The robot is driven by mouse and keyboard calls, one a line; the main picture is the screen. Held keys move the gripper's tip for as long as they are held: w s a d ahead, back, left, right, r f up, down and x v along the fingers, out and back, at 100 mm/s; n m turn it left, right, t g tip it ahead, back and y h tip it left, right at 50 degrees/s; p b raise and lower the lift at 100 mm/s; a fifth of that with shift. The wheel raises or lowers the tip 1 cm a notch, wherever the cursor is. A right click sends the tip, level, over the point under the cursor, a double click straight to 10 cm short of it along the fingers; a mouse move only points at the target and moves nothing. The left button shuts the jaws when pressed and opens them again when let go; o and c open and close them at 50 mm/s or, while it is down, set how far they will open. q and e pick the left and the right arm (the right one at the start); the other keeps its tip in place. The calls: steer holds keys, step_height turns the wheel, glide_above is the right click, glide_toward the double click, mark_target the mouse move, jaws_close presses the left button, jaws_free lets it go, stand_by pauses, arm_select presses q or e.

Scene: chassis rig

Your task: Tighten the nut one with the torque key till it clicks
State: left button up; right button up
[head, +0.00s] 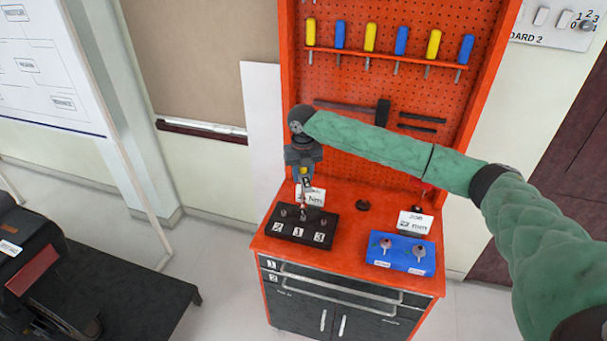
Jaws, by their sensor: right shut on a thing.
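My right gripper (303,165) is shut on the torque key (306,186), and the arm reaches in from the right. The key points down, with its lower end over the middle post of a black block (272,240) on the red bench. The block has several small posts or nuts in a row and white number tags in front. The middle tag (297,232) seems to read 1, but is too small to be sure. I cannot tell whether the key's tip is seated on the middle nut (303,216). My left gripper is out of view.
A white card (316,197) ending in "Nm" stands behind the block. A blue block (401,254) with two knobs and a "22 mm" card (415,222) sits to the right. Screwdrivers (370,37) and a hammer (382,112) hang on the red pegboard (345,85).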

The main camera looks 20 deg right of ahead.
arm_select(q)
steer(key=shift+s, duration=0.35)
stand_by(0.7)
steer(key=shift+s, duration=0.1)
arm_select(e)
steer(key=shift+p, duration=0.3)
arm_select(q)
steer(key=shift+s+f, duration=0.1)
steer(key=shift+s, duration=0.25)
arm_select(e)
steer(key=shift+f, duration=0.1)
